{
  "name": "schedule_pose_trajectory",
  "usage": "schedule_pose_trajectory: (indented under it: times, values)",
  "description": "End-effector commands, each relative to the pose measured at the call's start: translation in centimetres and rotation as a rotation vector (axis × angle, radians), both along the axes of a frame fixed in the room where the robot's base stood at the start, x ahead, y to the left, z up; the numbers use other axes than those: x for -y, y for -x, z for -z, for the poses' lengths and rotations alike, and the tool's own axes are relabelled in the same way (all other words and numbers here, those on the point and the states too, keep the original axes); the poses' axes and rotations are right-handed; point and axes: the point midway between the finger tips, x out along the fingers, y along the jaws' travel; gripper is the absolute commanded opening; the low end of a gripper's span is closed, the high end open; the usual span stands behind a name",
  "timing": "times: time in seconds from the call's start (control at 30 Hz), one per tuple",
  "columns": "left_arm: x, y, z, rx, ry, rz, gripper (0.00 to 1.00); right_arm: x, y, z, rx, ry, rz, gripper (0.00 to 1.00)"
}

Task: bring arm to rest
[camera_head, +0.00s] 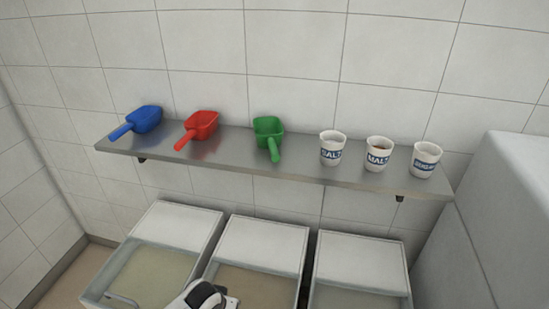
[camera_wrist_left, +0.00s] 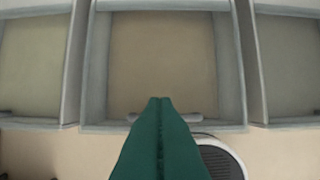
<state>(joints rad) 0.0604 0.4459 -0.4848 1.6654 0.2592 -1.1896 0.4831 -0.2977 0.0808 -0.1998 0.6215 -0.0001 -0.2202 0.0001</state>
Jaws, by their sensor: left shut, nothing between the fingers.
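My left gripper (camera_wrist_left: 160,102) shows in the left wrist view as two green fingers pressed together, with nothing between them. They point at the front edge of the middle bin (camera_wrist_left: 232,85), over its handle. In the head view a white and black part of my left arm (camera_head: 200,296) shows at the bottom edge, in front of the middle bin (camera_head: 262,243); its fingers are not clear there. My right gripper is in neither view.
A steel wall shelf (camera_head: 225,165) carries a blue scoop (camera_head: 145,119), a red scoop (camera_head: 201,125), a green scoop (camera_head: 268,132) and three labelled cups (camera_head: 379,153). Left bin (camera_head: 178,222) and right bin (camera_head: 360,262) flank the middle one. A large pale block (camera_head: 500,210) stands at right.

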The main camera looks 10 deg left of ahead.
Motion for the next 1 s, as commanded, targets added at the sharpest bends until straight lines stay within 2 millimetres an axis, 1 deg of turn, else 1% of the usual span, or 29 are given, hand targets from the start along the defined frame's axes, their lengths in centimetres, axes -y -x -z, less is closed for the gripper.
schedule_pose_trajectory:
  times: [0.07, 0.13, 0.17, 0.2, 0.27, 0.3, 0.37, 0.4, 0.6, 0.8, 0.97, 1.0]
  values:
    - [0.5, 0.6, -0.1, -0.002, 0.005, 0.009, 0.0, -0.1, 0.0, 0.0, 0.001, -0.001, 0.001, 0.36]
    - [1.7, 1.9, -0.6, -0.005, 0.018, 0.034, 0.0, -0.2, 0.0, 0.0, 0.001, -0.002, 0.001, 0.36]
    - [2.3, 2.7, -1.0, -0.007, 0.022, 0.048, 0.0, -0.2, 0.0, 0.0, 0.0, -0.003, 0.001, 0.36]
    - [3.1, 4.0, -1.7, -0.008, 0.031, 0.068, 0.0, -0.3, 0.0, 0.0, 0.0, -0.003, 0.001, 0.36]
    - [4.0, 6.0, -2.9, -0.009, 0.038, 0.095, 0.0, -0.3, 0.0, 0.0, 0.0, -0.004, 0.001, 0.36]
    - [4.4, 7.3, -3.8, -0.009, 0.04, 0.109, 0.0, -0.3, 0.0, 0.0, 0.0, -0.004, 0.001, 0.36]
    - [4.6, 9.0, -5.0, -0.01, 0.038, 0.125, 0.0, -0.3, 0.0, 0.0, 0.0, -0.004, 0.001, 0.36]
    - [4.5, 10.0, -5.7, -0.011, 0.035, 0.133, 0.0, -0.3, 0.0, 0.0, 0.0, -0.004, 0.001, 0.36]
    - [3.8, 13.9, -8.8, -0.017, 0.013, 0.143, 0.0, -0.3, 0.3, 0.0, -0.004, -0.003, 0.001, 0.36]
    - [2.5, 17.0, -11.2, -0.031, -0.015, 0.139, 0.0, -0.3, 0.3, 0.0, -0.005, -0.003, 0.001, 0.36]
    - [1.5, 19.1, -12.9, -0.045, -0.039, 0.13, 0.0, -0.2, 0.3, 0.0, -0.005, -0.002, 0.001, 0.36]
    - [1.6, 18.8, -11.9, -0.05, -0.04, 0.134, 0.0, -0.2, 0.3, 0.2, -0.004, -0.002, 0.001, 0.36]
